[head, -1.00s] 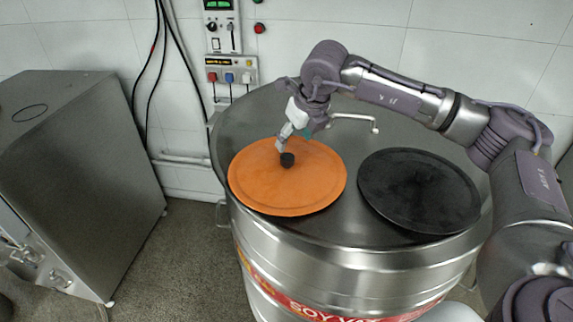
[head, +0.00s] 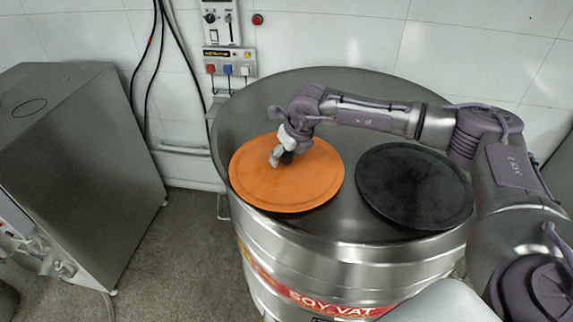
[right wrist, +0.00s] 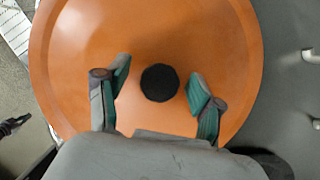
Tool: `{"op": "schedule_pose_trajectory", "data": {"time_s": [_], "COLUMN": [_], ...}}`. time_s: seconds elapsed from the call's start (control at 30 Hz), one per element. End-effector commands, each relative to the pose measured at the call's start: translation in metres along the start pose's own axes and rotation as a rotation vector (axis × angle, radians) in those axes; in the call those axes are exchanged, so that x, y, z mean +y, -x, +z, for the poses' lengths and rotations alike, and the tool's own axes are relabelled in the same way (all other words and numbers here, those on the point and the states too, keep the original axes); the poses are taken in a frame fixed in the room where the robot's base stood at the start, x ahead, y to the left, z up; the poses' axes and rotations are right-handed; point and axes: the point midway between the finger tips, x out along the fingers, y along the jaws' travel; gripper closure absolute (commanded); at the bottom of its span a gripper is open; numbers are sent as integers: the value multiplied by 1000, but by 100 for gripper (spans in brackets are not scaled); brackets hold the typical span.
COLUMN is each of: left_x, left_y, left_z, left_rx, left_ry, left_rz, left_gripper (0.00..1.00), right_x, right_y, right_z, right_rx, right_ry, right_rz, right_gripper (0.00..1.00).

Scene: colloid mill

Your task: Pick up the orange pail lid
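The orange pail lid (head: 290,190) lies flat on top of the large steel soy vat, at the left of the vat's top in the head view. It is a round disc with a small black knob at its centre. In the right wrist view the lid (right wrist: 85,50) fills most of the picture, and the knob (right wrist: 159,83) sits between the fingers. My right gripper (head: 281,160) is over the middle of the lid. In the right wrist view the right gripper (right wrist: 160,92) is open, with a finger on each side of the knob and gaps between.
A black round lid (head: 415,187) lies on the vat top, right of the orange one. The steel soy vat (head: 340,262) stands by a tiled wall with a control panel (head: 229,62). A steel cabinet (head: 85,170) stands at the left, with open floor between.

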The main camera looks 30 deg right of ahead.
Motion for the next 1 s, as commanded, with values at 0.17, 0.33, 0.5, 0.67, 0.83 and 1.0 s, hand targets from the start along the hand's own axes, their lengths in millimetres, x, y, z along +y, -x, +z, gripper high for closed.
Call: {"op": "schedule_pose_trajectory", "data": {"time_s": [0.17,0.33,0.5,0.67,0.83,1.0], "left_x": [0,-1,-2,-2,-2,-2], "left_y": [0,0,0,0,-6,-21], "left_z": [-2,-8,-11,-11,-10,-9], "left_rx": [3,11,17,17,17,16], "left_ry": [0,0,0,1,1,1], "left_rz": [-1,-2,-2,-2,-2,-2], "left_gripper": [100,100,100,100,100,100], "right_x": [0,0,0,0,0,0], "right_y": [0,0,1,2,8,28], "right_z": [0,0,1,1,5,13], "right_rx": [0,0,-2,-3,-6,-8], "right_ry": [0,-1,-1,-1,-1,-1], "right_rz": [0,0,0,0,1,0], "right_gripper": [66,94,100,100,100,100]}}
